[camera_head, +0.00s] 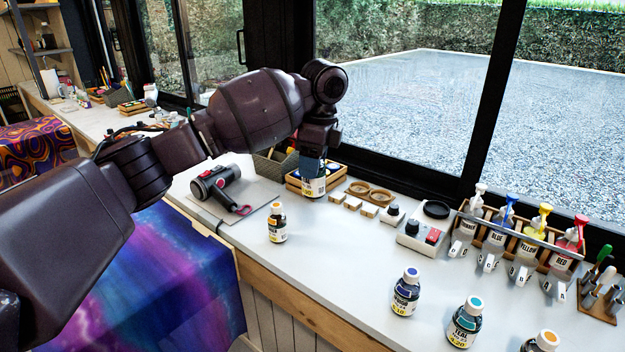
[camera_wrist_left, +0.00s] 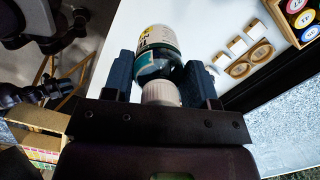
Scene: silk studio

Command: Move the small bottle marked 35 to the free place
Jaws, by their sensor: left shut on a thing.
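My left gripper (camera_head: 312,168) is shut on a small bottle (camera_head: 314,186) with a white and yellow label, at the back of the counter. In the left wrist view the gripper (camera_wrist_left: 160,82) has its two dark fingers on either side of the bottle (camera_wrist_left: 157,48), near its white cap. The liquid looks dark teal. I cannot read its number surely, nor tell whether its base touches the counter. Other small bottles stand upright: one with an orange cap (camera_head: 277,224), a blue-capped one (camera_head: 405,294), a teal-capped one (camera_head: 465,324) and another orange-capped one (camera_head: 543,342). My right gripper is out of view.
A wooden tray (camera_head: 293,183) is close behind the held bottle. Two wooden rings (camera_head: 370,191) and small blocks (camera_head: 352,203) lie to its right. A dark tool (camera_head: 220,184) lies left. A rack of pump bottles (camera_head: 515,240) stands right. The counter's middle is clear.

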